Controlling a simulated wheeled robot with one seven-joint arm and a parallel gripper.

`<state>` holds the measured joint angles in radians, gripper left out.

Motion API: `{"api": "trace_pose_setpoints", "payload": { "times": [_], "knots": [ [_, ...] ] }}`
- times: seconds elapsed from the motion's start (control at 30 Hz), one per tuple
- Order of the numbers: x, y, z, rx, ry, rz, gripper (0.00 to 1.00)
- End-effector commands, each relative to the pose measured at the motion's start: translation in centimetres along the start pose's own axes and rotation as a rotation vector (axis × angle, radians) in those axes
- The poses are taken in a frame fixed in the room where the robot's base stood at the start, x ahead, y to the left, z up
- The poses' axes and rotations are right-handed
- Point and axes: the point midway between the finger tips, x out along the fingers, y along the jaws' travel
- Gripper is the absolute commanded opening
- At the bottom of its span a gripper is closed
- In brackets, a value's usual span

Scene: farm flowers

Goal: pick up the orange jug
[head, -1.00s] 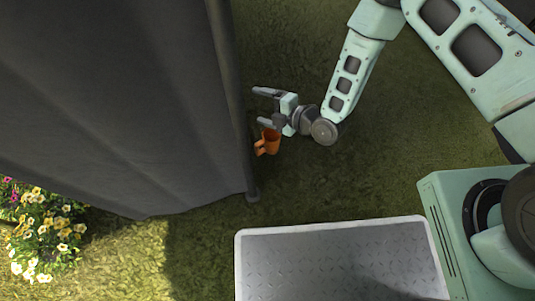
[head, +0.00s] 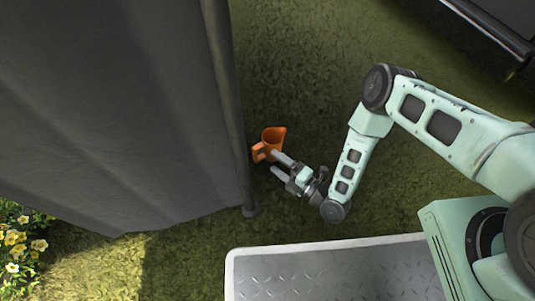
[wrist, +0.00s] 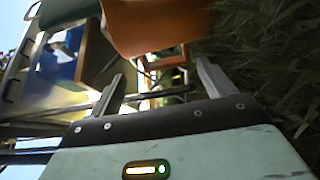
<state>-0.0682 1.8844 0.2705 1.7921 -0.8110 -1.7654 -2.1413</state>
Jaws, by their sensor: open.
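The orange jug (head: 271,144) stands on the grass beside the grey fabric wall in the head view, its handle towards the lower left. My gripper (head: 278,164) is open, with its fingers pointing up and left at the jug's lower right side. In the wrist view the jug (wrist: 155,25) fills the top middle, just beyond the open fingertips (wrist: 158,75). Nothing is between the fingers. I cannot tell whether a fingertip touches the jug.
The grey fabric wall (head: 120,110) and its pole (head: 229,100) stand close to the jug's left. A metal-plated platform (head: 330,275) lies below. Yellow flowers (head: 20,240) grow at the lower left. Open grass (head: 310,60) lies above the jug.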

Motion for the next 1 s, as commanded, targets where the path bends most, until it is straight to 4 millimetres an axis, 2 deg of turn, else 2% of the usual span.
{"api": "trace_pose_setpoints", "payload": {
  "times": [0.03, 0.2, 0.37, 0.7, 1.0],
  "knots": [
    [0.0, -1.4, 0.0, 0.001, -0.001, 0.0, 0.82],
    [2.1, -1.0, 0.1, 0.0, -0.001, 0.001, 0.82],
    [2.9, -0.9, 0.1, 0.0, 0.0, 0.001, 0.82],
    [7.1, -1.0, 0.1, 0.0, 0.0, 0.001, 0.82],
    [7.5, -0.7, 0.0, 0.001, 0.0, -0.001, 0.82]
  ]
}}
